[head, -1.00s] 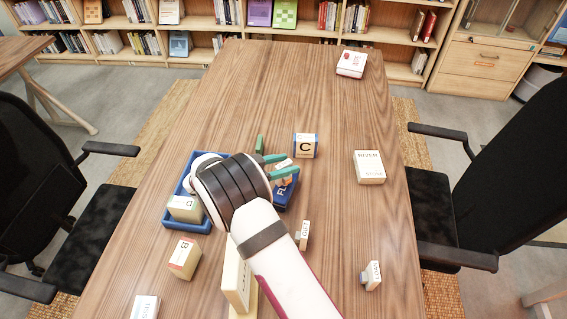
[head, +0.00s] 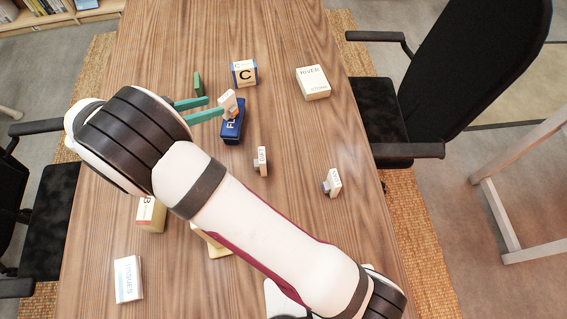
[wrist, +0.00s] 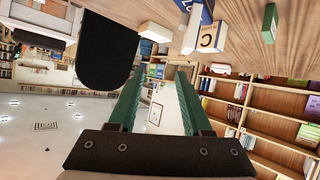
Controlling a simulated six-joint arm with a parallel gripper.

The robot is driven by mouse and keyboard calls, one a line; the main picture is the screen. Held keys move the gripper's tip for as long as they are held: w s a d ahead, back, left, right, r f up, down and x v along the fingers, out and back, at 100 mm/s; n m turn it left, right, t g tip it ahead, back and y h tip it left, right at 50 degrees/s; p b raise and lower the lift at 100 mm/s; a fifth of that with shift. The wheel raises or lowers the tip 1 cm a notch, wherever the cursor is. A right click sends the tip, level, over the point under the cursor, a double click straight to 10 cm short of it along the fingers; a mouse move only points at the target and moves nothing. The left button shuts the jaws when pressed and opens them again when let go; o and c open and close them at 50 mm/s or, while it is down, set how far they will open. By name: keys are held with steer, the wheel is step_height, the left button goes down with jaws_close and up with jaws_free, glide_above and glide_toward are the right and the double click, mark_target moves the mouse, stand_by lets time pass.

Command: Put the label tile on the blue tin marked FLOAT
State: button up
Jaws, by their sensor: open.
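The blue tin (head: 232,130) lies on the table in the head view. White letters starting with "FL" show on it; the rest is covered. A small white label tile (head: 228,101) with a brownish part stands upright over the tin's far end, seeming to rest on it; exact contact is hard to tell. My gripper (head: 215,106) is open, its teal fingertips just left of the tile. In the wrist view my gripper (wrist: 156,75) shows spread fingers with nothing between them. Two other small tiles stand on the table, one nearer (head: 261,161) and one at right (head: 332,183).
A letter C block (head: 244,74) and green block (head: 198,83) stand beyond my fingers. A white box (head: 312,83) lies right of them. Bare table lies right of the tin.

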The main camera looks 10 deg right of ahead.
steer(key=s+d+r+g+y, duration=0.1)
steer(key=s+d+r+g, duration=0.25)
steer(key=d, duration=0.45)
steer(key=s+d+r+g+y, duration=0.1)
steer(key=s+d+r+g, duration=0.2)
steer(key=d, duration=0.4)
steer(key=s+d+n+g+y, duration=0.1)
steer(key=s+y, duration=0.8)
steer(key=s, duration=1.2)
steer(key=shift+d+f+n+y, duration=0.35)
steer(key=shift+d+n, duration=0.45)
steer(key=shift+n, duration=0.3)
